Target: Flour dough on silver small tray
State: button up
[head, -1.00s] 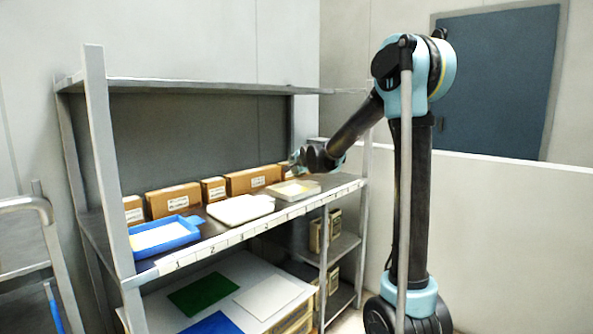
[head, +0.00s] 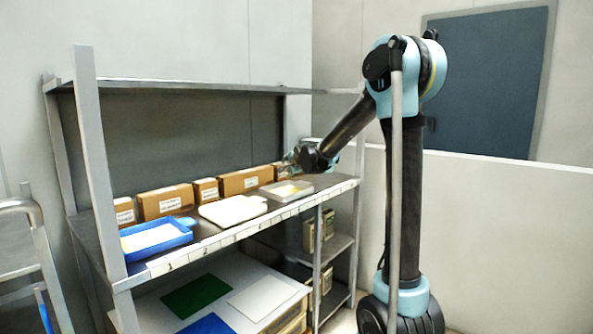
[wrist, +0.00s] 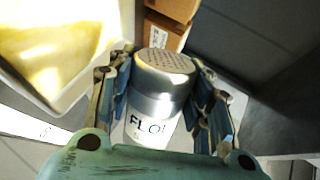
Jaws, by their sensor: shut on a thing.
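My gripper (wrist: 158,72) is shut on a flour shaker (wrist: 152,128), one finger on each side of it. The shaker has a silver cap with holes and a white label whose visible letters read "FLO". In the head view my gripper (head: 297,158) is above the back right of the shelf, and the shaker is too small to make out clearly. The small silver tray (head: 302,192) lies on the shelf just below and in front of the gripper. Pale yellow dough (wrist: 50,40) fills much of the tray seen at the upper left of the wrist view, beside the shaker.
A white tray (head: 232,211) and a blue tray (head: 185,235) stand to the left on the same shelf. Cardboard boxes (head: 165,201) line the back. An upper shelf (head: 200,90) and the right shelf post (head: 362,140) bound the space around my arm.

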jog(key=shift+s+a, duration=0.2)
jog(key=shift+a, duration=0.25)
jog(key=shift+w+d, duration=0.3)
jog(key=shift+d, duration=0.4)
jog(key=shift+w+d, duration=0.25)
jog(key=shift+d, duration=0.4)
jog(key=shift+w+d, duration=0.3)
jog(key=shift+d, duration=0.4)
jog(key=shift+s+a, duration=0.3)
jog(key=shift+a, duration=0.4)
jog(key=shift+s+a, duration=0.25)
jog(key=shift+a, duration=0.4)
jog(key=shift+s+a, duration=0.3)
jog(key=shift+a, duration=0.4)
jog(key=shift+d, duration=0.1)
